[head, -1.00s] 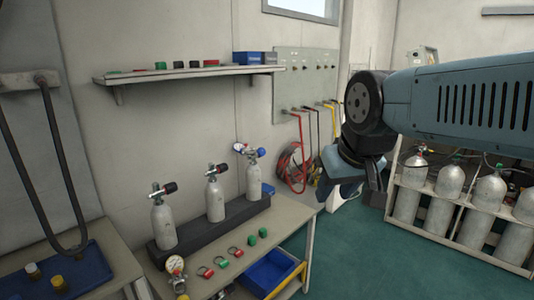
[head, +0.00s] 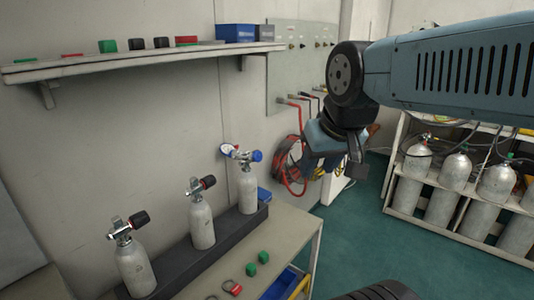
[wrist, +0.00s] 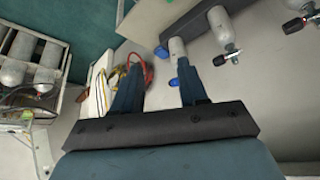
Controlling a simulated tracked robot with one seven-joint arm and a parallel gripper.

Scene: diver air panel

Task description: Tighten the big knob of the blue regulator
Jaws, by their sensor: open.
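The blue regulator sits on top of the farthest grey cylinder (head: 247,192) on the bench. Its big blue knob (head: 257,156) points right, and a gauge (head: 226,149) is on its left side. My gripper (head: 332,168) is open and empty, in the air to the right of the regulator and apart from it. In the wrist view, the two fingers of my gripper (wrist: 158,67) are spread. The right finger crosses in front of the regulator and hides part of it.
Two more cylinders (head: 201,225) (head: 135,268) with black-knobbed valves stand in the same dark block. Green caps (head: 263,257) lie on the bench. A shelf (head: 140,58) is on the wall, a red hose coil (head: 289,165) behind. Racked cylinders (head: 455,172) stand right.

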